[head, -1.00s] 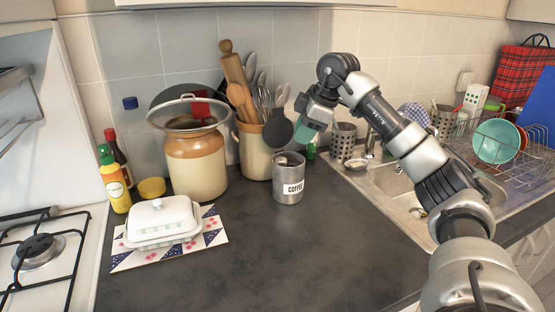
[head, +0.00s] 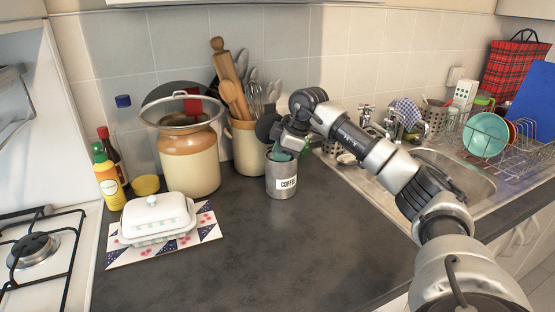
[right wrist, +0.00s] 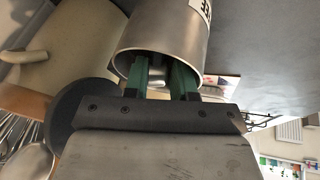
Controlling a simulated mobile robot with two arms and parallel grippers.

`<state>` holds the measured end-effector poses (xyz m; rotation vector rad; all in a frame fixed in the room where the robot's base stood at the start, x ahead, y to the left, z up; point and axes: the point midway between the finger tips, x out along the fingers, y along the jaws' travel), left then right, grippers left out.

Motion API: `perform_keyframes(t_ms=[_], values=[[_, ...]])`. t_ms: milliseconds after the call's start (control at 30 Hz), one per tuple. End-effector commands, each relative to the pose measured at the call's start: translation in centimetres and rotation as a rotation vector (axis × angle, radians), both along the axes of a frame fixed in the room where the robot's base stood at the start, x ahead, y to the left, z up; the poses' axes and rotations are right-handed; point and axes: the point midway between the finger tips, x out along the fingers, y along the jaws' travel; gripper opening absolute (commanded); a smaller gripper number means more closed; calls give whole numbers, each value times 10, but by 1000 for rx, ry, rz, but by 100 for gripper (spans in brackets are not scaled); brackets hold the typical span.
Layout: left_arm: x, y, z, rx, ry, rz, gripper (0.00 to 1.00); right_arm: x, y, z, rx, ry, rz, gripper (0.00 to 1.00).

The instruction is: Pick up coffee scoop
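The grey metal coffee canister (head: 281,182), labelled COFFEE, stands upright on the dark counter. My right gripper (head: 283,153) points down at its mouth. In the right wrist view the gripper's green fingers (right wrist: 160,70) reach into the open mouth of the canister (right wrist: 165,32) and stand apart with a gap between them. A greyish shape shows inside the canister between and beside the fingers; I cannot tell whether it is the coffee scoop. In the head view the gripper hides the mouth. My left gripper is not in view.
A utensil crock (head: 246,148) stands close behind the canister, with a dark round ladle beside my gripper. A large jar (head: 190,160) and a white butter dish (head: 157,218) are to the left. The sink (head: 455,170) is to the right. The front counter is clear.

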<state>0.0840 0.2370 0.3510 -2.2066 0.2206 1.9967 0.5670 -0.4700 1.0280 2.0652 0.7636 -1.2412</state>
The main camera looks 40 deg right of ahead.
Motion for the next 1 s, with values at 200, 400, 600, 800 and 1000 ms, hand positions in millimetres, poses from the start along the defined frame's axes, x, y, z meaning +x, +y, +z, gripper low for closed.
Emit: perform_keyframes(t_ms=[200, 400, 600, 800, 1000], values=[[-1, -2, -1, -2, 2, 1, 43, -1, 1, -5, -1, 12, 3, 0], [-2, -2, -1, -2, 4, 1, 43, -1, 1, -6, -1, 13, 3, 0], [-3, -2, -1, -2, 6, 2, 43, 0, 1, 1, -1, 11, 1, 0], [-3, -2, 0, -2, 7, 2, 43, 0, 1, 30, 0, 4, 2, 0], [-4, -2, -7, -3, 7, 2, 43, -31, -11, 55, -5, 6, -2, 0]])
